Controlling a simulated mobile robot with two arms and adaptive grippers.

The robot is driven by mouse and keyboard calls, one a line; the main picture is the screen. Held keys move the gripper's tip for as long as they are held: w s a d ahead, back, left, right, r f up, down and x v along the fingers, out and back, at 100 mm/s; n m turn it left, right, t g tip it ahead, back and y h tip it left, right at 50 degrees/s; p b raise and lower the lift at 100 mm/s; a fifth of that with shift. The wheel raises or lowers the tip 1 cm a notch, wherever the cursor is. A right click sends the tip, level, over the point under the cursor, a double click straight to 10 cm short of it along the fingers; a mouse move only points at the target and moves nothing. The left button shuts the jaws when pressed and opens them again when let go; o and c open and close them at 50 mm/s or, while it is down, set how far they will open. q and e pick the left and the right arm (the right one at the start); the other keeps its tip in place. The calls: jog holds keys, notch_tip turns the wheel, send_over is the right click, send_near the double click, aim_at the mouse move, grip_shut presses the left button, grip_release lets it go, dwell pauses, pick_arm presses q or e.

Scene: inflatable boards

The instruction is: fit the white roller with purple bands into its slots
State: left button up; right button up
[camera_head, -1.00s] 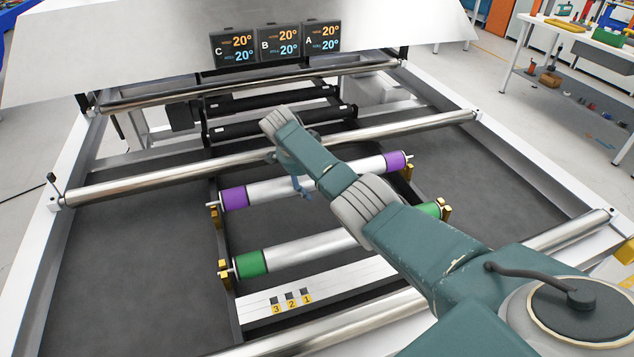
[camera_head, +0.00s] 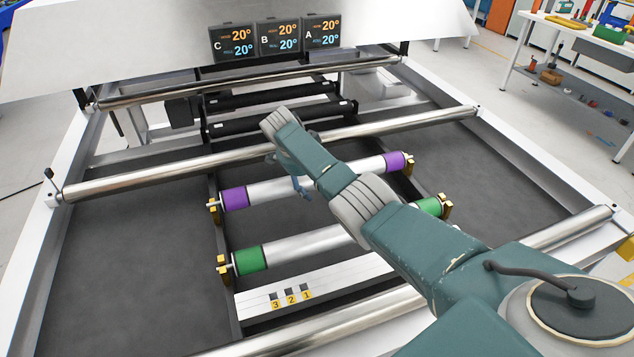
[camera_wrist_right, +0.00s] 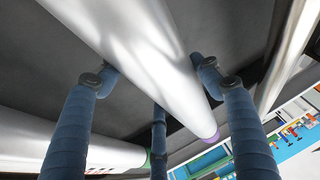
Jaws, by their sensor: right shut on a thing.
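The white roller with purple bands (camera_head: 270,191) lies across the middle of the frame, level with its brackets. Its left end meets the gold slot bracket (camera_head: 213,212) and its right end meets the other gold bracket (camera_head: 408,166). I cannot tell whether the ends sit fully down in the slots. My right gripper (camera_head: 303,186) is shut on the roller near its middle, mostly hidden by my arm in the head view. In the right wrist view its blue fingers (camera_wrist_right: 155,80) lie around the white roller (camera_wrist_right: 150,55). My left gripper is not in view.
A white roller with green bands (camera_head: 300,245) rests nearer, in its own gold brackets. In front is a white strip (camera_head: 340,289) with tags 3, 2, 1. A bare metal bar (camera_head: 160,178) crosses behind. Black rollers (camera_head: 270,124) and a C, B, A display (camera_head: 278,37) are farther back.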

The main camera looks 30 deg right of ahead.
jog(key=shift+f+b, duration=0.6)
jog(key=shift+f, duration=0.2)
jog(key=o, duration=2)
jog(key=shift+c, duration=0.2)
jog(key=shift+o, duration=0.3)
jog(key=shift+s+f, duration=0.15)
jog(key=v, duration=1.2)
